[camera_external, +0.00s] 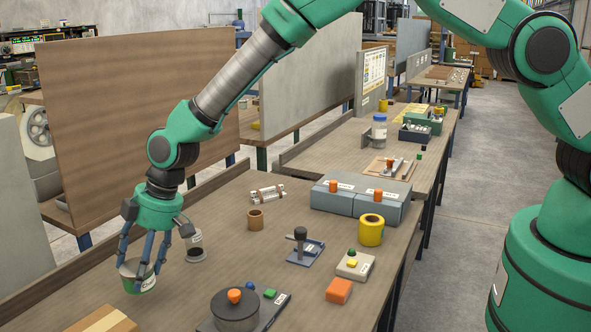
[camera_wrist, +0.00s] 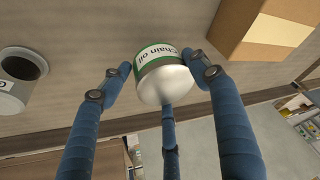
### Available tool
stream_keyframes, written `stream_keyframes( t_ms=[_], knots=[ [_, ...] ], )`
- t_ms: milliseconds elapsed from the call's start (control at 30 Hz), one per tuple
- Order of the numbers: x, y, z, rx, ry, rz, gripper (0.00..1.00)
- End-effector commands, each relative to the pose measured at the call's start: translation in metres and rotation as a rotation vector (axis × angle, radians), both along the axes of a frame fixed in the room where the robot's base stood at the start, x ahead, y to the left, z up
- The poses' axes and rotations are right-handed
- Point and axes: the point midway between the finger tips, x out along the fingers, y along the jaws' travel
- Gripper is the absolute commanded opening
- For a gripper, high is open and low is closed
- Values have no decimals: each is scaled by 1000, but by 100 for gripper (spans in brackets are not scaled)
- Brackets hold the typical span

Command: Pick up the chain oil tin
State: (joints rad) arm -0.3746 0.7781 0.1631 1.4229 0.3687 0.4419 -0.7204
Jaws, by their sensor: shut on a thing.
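The chain oil tin (camera_external: 137,277) is a short white and green can at the left front of the workbench in the external view. In the wrist view the tin (camera_wrist: 162,72) shows its "chain oil" label and a pale, smooth end. My gripper (camera_external: 143,278) has blue fingers closed around the tin from above. In the wrist view my gripper (camera_wrist: 160,85) has a finger at each side of the tin and a third below it. I cannot tell whether the tin touches the bench.
A dark-topped white can (camera_external: 195,246) stands just right of my gripper. A cardboard box (camera_external: 105,320) lies at the front edge of the picture, close to the tin. A dark round pot (camera_external: 236,311) and a brown cup (camera_external: 255,220) stand further right.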

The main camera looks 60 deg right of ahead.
Motion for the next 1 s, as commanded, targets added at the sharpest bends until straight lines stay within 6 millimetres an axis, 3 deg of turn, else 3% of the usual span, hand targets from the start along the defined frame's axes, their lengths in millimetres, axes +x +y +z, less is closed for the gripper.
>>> stream_keyframes(
  t_ms=[500, 733, 1000],
  knots=[
    [-74, -32, 8, 0, -1, 1, 29],
    [-94, -41, 11, 0, -2, 1, 29],
    [-104, -45, 11, 0, -1, 0, 29]
  ],
)
